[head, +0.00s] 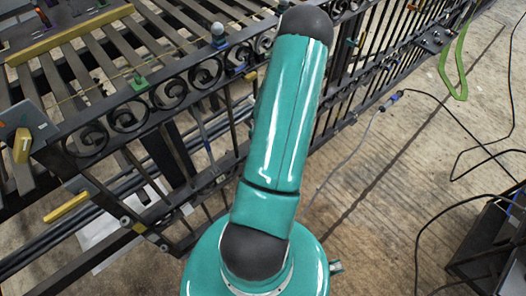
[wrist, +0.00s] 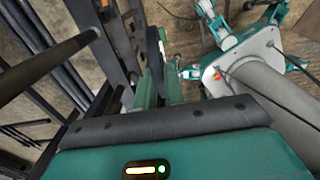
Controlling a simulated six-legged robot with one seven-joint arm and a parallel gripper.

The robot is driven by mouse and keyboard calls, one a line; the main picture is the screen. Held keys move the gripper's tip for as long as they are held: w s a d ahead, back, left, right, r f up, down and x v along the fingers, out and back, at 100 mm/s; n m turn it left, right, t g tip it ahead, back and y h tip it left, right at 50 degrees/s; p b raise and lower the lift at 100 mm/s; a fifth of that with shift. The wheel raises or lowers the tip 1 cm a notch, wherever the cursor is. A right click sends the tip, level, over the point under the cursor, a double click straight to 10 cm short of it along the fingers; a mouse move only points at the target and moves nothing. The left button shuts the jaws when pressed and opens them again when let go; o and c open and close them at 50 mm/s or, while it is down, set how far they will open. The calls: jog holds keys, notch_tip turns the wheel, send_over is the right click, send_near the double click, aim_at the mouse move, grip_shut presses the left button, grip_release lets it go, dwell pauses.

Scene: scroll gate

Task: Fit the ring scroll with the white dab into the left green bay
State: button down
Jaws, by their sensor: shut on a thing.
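My gripper (wrist: 160,85) shows in the wrist view with its two green fingers close together, shut on a thin dark piece (wrist: 155,58) seen nearly edge-on. In the head view my teal arm hides the gripper and the held piece. The dark gate (head: 205,120) crosses the head view, with a band of scrolls (head: 169,89) below its top rail. A green block (head: 138,82) sits on this rail at the left. I cannot tell which opening is the left green bay.
A grey plate with a yellow mark (head: 22,145) stands at the gate's left end. Yellow bars (head: 66,207) lie near it. Cables (head: 440,105) cross the floor, and a dark frame (head: 490,245) stands at lower right.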

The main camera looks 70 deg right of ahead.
jog(key=w+d+f, duration=0.2)
jog(key=w+f, duration=0.2)
jog(key=f, duration=0.4)
jog(key=shift+f, duration=0.25)
dwell(0.9)
jog(key=shift+w+f, duration=0.1)
jog(key=shift+f, duration=1.4)
dwell(2.2)
jog(key=c, duration=1.4)
grip_release()
notch_tip(320, 180, up, 12)
